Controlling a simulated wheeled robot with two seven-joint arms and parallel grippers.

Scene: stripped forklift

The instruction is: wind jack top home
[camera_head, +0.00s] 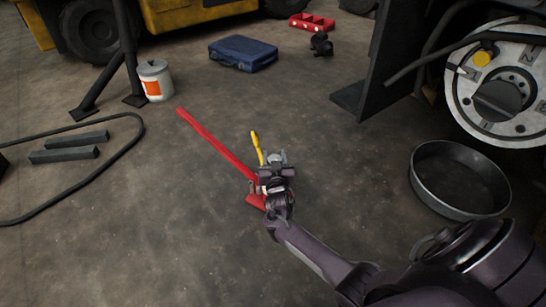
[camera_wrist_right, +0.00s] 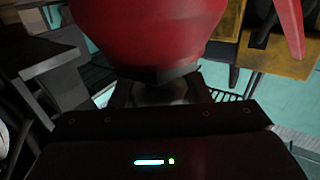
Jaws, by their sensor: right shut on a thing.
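The red jack (camera_head: 255,201) stands on the concrete floor in the middle of the head view, with its long red bar (camera_head: 213,141) slanting up to the left. My right gripper (camera_head: 274,174) is over the jack and hides much of it. It is shut on what looks like the jack top, a dark grey piece (camera_wrist_right: 160,92) between the fingers in the wrist view. A large rounded red part (camera_wrist_right: 150,35) fills the top middle of that view, close to the grip. How far the top is wound cannot be seen. My left gripper is not in view.
A yellow rod (camera_head: 256,147) stands close behind the gripper. A round metal pan (camera_head: 458,180) lies to the right under the wheel hub (camera_head: 505,85). A blue case (camera_head: 243,53), white bucket (camera_head: 155,79) and grey bars (camera_head: 70,147) lie farther off. Floor in front is clear.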

